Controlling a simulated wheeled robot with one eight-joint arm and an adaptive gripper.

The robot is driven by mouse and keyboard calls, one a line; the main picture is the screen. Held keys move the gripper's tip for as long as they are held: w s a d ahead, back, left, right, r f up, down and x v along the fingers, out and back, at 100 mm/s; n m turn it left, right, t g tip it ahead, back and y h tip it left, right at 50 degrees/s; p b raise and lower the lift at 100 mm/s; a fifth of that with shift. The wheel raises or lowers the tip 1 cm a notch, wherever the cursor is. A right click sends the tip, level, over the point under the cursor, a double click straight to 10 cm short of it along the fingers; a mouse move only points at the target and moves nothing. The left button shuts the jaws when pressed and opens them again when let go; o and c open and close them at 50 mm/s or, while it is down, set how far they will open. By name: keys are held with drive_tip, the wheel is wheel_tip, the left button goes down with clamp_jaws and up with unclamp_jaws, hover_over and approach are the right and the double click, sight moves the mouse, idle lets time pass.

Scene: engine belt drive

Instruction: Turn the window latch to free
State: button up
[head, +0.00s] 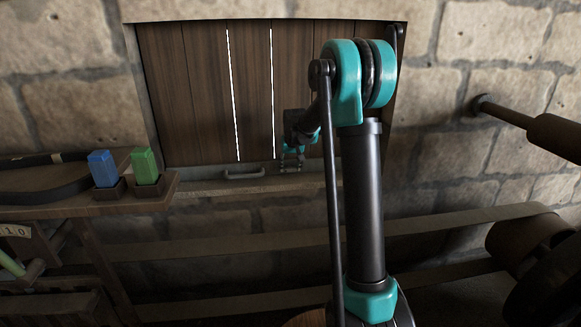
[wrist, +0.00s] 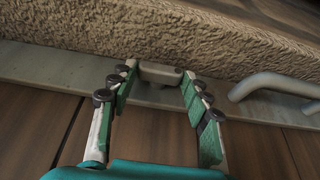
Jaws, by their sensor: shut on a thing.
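The wooden window shutter (head: 195,95) is closed in the stone wall, with light showing through two gaps between its boards. The window latch (wrist: 160,74) is a small grey knob-like piece on the pale metal strip in the wrist view. My gripper (head: 291,163) is at the lower edge of the shutter in the head view. Which way the latch is turned is hard to tell. In the head view the latch is too small to make out.
A grey pull handle (head: 244,173) is just left of my gripper; it also shows at the right in the wrist view (wrist: 275,84). A bench (head: 120,205) at left bears a blue block (head: 103,168) and a green block (head: 145,166). Belts (head: 240,247) run below the sill.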

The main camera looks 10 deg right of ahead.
drive_tip(key=shift+d+y, duration=0.15)
drive_tip(key=shift+y, duration=0.25)
drive_tip(key=shift+d+m+y, duration=0.35)
drive_tip(key=shift+m+y, duration=0.05)
drive_tip(key=shift+y, duration=0.8)
drive_tip(key=shift+d+f+m+t+y, duration=0.15)
drive_tip(key=shift+m+y, duration=0.05)
drive_tip(key=shift+y, duration=0.75)
drive_tip(key=shift+d+f+m+t+y, duration=0.1)
drive_tip(key=shift+d+m+t+y, duration=0.1)
drive_tip(key=shift+y, duration=0.75)
drive_tip(key=o, duration=1.2)
drive_tip(key=shift+c, duration=0.2)
drive_tip(key=shift+r, duration=0.1)
drive_tip(key=v, duration=1.1)
drive_tip(key=shift+d+r, duration=0.3)
drive_tip(key=shift+s, duration=0.1)
